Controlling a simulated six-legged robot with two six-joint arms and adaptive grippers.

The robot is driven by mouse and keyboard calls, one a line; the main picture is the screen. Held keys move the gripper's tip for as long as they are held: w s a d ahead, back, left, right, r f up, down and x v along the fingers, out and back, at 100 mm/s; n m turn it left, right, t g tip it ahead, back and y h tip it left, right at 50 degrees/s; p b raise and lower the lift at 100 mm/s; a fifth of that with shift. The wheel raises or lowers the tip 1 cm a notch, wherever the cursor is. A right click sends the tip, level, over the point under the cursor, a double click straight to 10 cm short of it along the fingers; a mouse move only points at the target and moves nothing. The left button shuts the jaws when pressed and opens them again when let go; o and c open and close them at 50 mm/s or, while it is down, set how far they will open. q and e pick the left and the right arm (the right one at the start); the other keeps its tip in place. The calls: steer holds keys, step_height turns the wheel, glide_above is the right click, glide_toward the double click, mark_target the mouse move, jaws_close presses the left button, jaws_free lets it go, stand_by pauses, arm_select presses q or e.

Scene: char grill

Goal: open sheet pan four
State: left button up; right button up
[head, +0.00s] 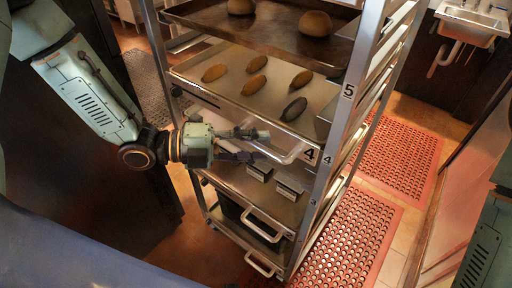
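Sheet pan four (272,98) sits in the tall metal rack, marked by a "4" label at its front right corner. Several brown oval food pieces and one dark one lie on it. Its pale bar handle (293,154) sticks out at the front. My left gripper (262,145) is at the left part of this handle, with its two dark fingers apart, one above the other. I cannot tell whether they touch the handle. My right gripper is not in view.
The rack's right front post (343,110) stands beside the handle. A higher pan (265,25) holds round buns. Lower pans with handles (265,224) are below. Red perforated mats (345,240) lie on the floor to the right. A sink (470,22) is at the back right.

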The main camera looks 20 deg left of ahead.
arm_select(q)
steer(key=shift+w+d, duration=0.15)
steer(key=shift+d, duration=0.35)
steer(key=shift+a, duration=0.2)
steer(key=shift+c, duration=0.6)
steer(key=shift+d, duration=0.15)
steer(key=c, duration=0.5)
jaws_close()
